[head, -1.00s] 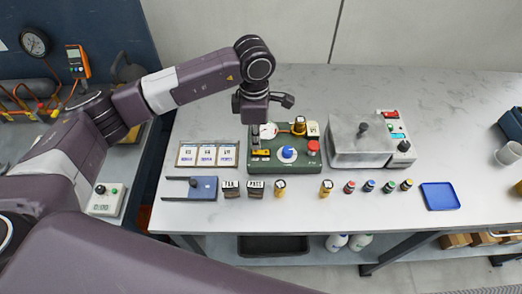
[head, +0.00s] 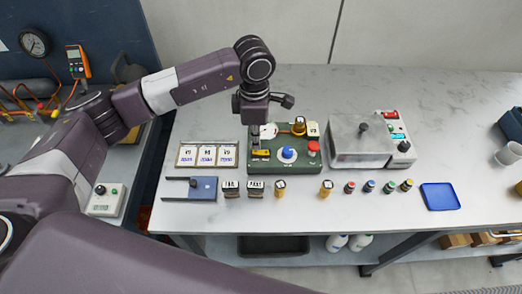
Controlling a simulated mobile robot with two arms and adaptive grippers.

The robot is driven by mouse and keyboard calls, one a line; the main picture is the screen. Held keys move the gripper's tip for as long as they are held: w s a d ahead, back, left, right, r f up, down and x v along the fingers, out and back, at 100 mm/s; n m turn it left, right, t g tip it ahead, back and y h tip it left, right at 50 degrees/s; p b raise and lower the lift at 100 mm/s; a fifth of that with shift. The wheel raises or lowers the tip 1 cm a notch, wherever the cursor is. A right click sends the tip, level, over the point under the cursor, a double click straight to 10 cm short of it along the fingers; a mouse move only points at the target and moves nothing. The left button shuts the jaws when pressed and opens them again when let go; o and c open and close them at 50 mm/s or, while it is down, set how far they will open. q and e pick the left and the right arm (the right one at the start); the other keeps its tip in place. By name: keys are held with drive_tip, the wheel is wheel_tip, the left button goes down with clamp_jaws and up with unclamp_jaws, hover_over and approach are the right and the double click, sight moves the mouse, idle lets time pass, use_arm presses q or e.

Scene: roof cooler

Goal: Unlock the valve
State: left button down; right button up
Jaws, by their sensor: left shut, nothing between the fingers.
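A dark green control box (head: 265,166) stands on the table in the middle of the view. On its top are a blue knob (head: 288,152), a red button (head: 313,148), a brass fitting (head: 299,126) that may be the valve, a white dial (head: 268,131) and a yellow piece (head: 261,153) at the left. My left gripper (head: 255,142) points down over the box's left side, just behind the yellow piece. It is shut and empty. I cannot tell whether its tips touch the box. My right gripper is not in view.
Three white cards (head: 207,155) and a blue forked plate (head: 203,188) lie left of the box. Small labelled blocks, brass pieces and coloured knobs (head: 369,186) line the front. A grey machine (head: 360,148) stands right, with a blue tray (head: 440,197) in front. The table's back is clear.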

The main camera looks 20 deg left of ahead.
sight(256, 151)
use_arm(q)
drive_tip(key=shift+f+b, duration=1)
drive_tip(key=shift+f, duration=0.1)
idle(0.4)
drive_tip(key=shift+r+p, duration=1.55)
drive_tip(key=shift+r, duration=2)
drive_tip(key=shift+f, duration=0.1)
